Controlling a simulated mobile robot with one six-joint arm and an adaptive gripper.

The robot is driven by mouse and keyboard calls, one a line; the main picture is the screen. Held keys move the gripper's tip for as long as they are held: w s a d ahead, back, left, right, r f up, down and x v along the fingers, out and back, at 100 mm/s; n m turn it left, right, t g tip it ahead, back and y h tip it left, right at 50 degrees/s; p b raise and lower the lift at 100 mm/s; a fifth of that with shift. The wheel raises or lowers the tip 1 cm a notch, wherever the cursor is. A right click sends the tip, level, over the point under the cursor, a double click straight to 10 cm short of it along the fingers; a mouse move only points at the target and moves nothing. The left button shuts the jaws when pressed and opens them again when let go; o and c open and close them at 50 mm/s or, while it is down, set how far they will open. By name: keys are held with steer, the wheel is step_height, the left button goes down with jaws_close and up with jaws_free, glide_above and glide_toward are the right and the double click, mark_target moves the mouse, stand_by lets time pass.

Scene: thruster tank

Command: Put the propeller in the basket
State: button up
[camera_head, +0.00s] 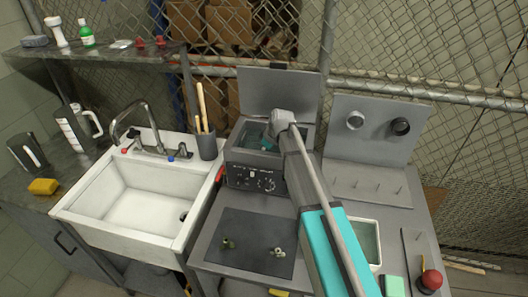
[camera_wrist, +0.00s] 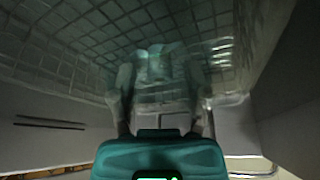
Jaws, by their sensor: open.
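The machine (camera_head: 255,170) with a raised lid holds clear liquid. In the wrist view a wire-mesh basket (camera_wrist: 70,50) lines its inside. My gripper (camera_head: 267,143) reaches down into the machine, its fingertips hidden in the head view. In the wrist view my gripper (camera_wrist: 160,85) is open inside the basket, its fingers blurred by the liquid. A pale teal shape (camera_wrist: 157,62) lies between the fingers; I cannot tell whether it is a propeller. Two small propeller-like parts, one bronze (camera_head: 228,243) and one silvery (camera_head: 278,252), rest on the dark mat (camera_head: 240,225).
A white sink (camera_head: 140,200) with a faucet stands at left. A holder with wooden handles (camera_head: 207,145) is beside the machine. The raised lid (camera_head: 280,92) stands behind it. A pegged panel (camera_head: 370,130), a pale tray (camera_head: 376,232) and a red ball-topped object (camera_head: 431,281) are at right.

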steer(key=shift+r, duration=0.15)
steer(key=p+v, duration=0.3)
steer(key=shift+w+a, duration=0.1)
steer(key=p+v, duration=0.8)
steer(key=v, duration=0.1)
stand_by(0.5)
stand_by(0.6)
steer(key=s+d+m+g+h, duration=0.1)
steer(key=s+d+m, duration=0.2)
steer(key=s+d, duration=0.2)
steer(key=s+d+f+m+h, duration=0.1)
steer(key=s+d+m, duration=0.3)
steer(key=s, duration=0.7)
steer(key=s+d+m+g+h, duration=0.1)
steer(key=s+d+m, duration=0.3)
steer(key=s+d, duration=0.2)
steer(key=shift+s+d+f+g+h, duration=0.15)
steer(key=shift+s+d+g+h, duration=0.2)
steer(key=shift+s, duration=0.65)
steer(key=shift+a, duration=0.1)
